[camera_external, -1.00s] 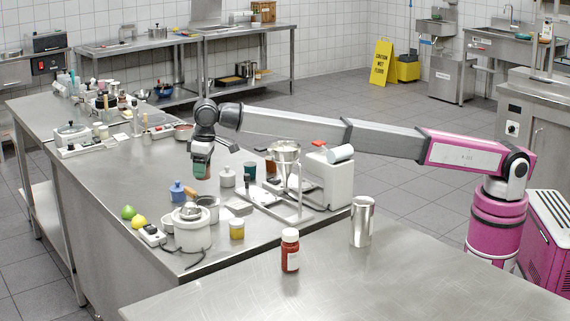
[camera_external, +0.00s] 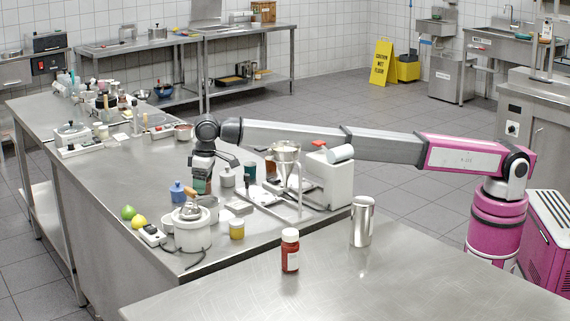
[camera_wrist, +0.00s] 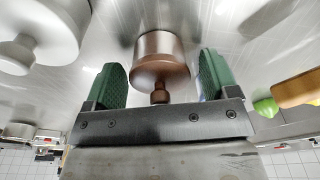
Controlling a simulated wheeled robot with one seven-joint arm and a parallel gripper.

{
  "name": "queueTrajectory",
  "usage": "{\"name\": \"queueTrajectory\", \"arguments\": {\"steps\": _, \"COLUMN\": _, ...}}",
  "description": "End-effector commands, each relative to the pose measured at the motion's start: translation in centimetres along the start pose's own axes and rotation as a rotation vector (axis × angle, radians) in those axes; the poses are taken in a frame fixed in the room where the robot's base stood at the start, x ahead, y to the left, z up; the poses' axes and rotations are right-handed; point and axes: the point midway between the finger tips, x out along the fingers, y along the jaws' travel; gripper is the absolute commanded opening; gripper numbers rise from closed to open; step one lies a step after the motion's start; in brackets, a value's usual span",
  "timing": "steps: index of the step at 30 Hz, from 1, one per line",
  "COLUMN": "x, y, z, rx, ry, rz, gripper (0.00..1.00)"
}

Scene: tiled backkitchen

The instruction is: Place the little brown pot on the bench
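The little brown pot (camera_wrist: 160,62), with a round body and small knob, is in the wrist view. It sits between the two green fingers of my gripper (camera_wrist: 162,88), with gaps on both sides. My gripper is open and low over the crowded steel bench (camera_external: 110,180) in the external view, where its fingers (camera_external: 201,186) also show. I cannot make out the brown pot there; the gripper or nearby things seem to hide it. A second steel worktop (camera_external: 380,285) is in the foreground.
Close to my gripper stand a blue pot (camera_external: 177,192), a grey lidded jar (camera_external: 228,177) and a white cooker-like pot (camera_external: 192,232). A lime (camera_external: 128,212) and a lemon (camera_external: 139,222) lie to the left. A red-brown bottle (camera_external: 290,250) and a steel canister (camera_external: 362,222) stand on the foreground worktop.

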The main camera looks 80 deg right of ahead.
Motion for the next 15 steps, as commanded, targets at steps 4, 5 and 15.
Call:
{"name": "queueTrajectory", "arguments": {"steps": 4, "x": -0.1, "y": 0.0, "z": 0.0, "rx": 0.000, "ry": 0.000, "rz": 0.000, "gripper": 0.80}}
{"name": "queueTrajectory", "arguments": {"steps": 5, "x": -0.2, "y": 0.0, "z": 0.0, "rx": 0.000, "ry": 0.000, "rz": 0.000, "gripper": 0.80}}
{"name": "queueTrajectory", "arguments": {"steps": 15, "x": -5.1, "y": 0.0, "z": -0.1, "rx": 0.000, "ry": 0.002, "rz": -0.001, "gripper": 0.80}}
